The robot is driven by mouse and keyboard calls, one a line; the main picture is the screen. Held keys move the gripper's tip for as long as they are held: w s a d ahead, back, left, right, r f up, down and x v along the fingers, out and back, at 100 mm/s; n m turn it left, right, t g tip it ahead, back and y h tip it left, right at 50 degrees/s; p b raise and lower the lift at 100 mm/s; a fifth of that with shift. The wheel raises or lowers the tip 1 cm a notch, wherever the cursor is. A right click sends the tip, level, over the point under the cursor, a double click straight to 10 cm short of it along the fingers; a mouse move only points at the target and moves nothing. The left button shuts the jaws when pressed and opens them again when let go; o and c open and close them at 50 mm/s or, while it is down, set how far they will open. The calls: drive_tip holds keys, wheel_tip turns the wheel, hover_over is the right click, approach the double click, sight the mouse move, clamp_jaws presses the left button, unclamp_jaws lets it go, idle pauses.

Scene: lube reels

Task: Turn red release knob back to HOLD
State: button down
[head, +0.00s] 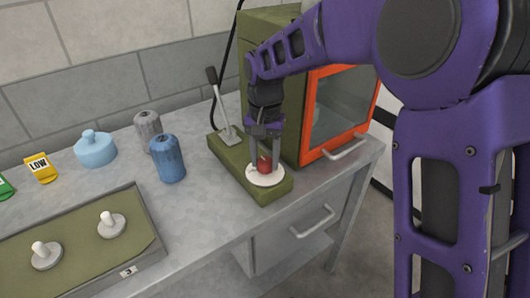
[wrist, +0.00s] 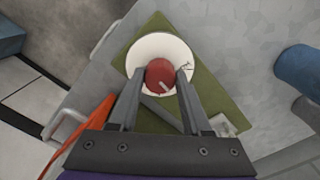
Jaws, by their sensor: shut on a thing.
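The red release knob (head: 264,164) sits on a round white dial plate (head: 268,178) at the front end of a green base (head: 270,193) on the bench. In the wrist view the knob (wrist: 160,74) shows a pale pointer line toward the lower right, and the white plate (wrist: 148,46) has small dark marks at its right side, too small to read. My gripper (head: 264,160) reaches down from above and is shut on the knob, one finger on each side; it also shows in the wrist view (wrist: 160,80).
A lever (head: 220,100) stands at the back of the green base. A green cabinet with an orange-framed door (head: 342,105) is close on the right. Blue (head: 167,158) and grey (head: 147,130) ribbed cylinders stand left. A tray with white pegs (head: 150,255) lies front left.

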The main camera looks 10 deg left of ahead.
sight(265, 161)
drive_tip(key=n+p, duration=0.2)
drive_tip(key=n, duration=0.3)
drive_tip(key=shift+r+n, duration=0.1)
drive_tip(key=shift+n, duration=0.2)
drive_tip(key=shift+n+p, duration=0.85)
drive_tip(key=shift+n, duration=1.25)
drive_tip(key=shift+c, duration=1.8)
unclamp_jaws()
wheel_tip(265, 161, up, 17)
drive_tip(key=shift+r, duration=0.15)
